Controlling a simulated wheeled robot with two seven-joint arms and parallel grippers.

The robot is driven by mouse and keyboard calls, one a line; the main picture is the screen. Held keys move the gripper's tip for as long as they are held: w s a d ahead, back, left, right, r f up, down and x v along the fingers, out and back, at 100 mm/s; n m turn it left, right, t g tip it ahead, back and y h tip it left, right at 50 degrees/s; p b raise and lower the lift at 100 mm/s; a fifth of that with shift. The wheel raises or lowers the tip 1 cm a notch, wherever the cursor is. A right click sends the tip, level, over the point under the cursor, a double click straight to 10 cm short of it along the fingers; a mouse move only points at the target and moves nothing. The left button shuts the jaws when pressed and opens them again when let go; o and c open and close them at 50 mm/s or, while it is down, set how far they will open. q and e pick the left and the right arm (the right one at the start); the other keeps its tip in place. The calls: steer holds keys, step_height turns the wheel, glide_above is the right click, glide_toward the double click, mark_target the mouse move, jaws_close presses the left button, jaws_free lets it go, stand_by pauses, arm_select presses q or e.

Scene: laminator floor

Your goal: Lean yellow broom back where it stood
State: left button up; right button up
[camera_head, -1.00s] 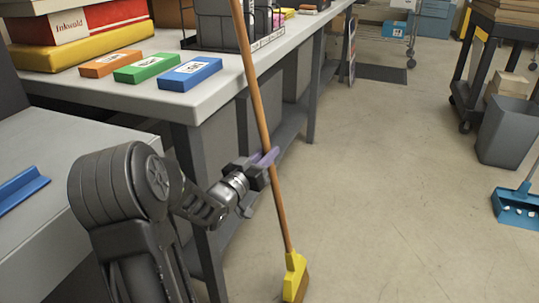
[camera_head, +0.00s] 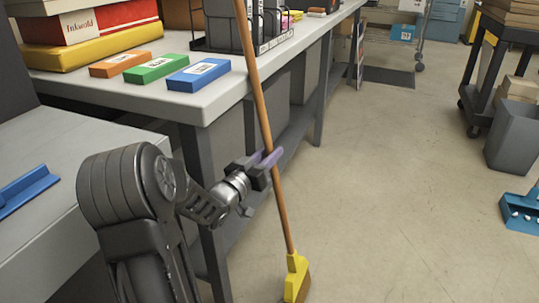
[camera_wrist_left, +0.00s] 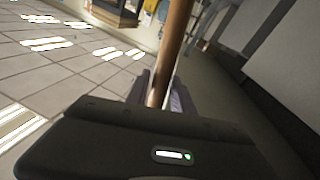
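The yellow broom has a long orange-brown wooden handle (camera_head: 261,110) and a yellow head (camera_head: 296,277) with brown bristles. It stands nearly upright, its top tilted to the left, in front of the grey table's right side. The head is low near the floor; I cannot tell if it touches. My left gripper (camera_head: 267,164), with purple finger pads, is shut on the handle about midway up the visible length. In the left wrist view the handle (camera_wrist_left: 174,45) passes between the fingers (camera_wrist_left: 162,92). The handle's top is out of frame. My right gripper is not in view.
The grey table (camera_head: 222,98) bears orange, green and blue boxes and a dark rack. A grey bench (camera_head: 60,150) is at left. A grey bin (camera_head: 514,138), a dark cart (camera_head: 482,90) and a blue dustpan (camera_head: 522,212) are at right. The middle floor is clear.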

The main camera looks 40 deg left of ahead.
arm_select(q)
steer(key=o, duration=0.4)
steer(key=shift+c, duration=0.2)
steer(key=shift+f, duration=0.15)
steer(key=shift+s, duration=0.1)
steer(key=s+d, duration=0.1)
steer(key=s, duration=0.6)
steer(key=shift+s+f, duration=0.2)
steer(key=shift+s, duration=0.05)
steer(key=shift+d, duration=0.15)
stand_by(0.9)
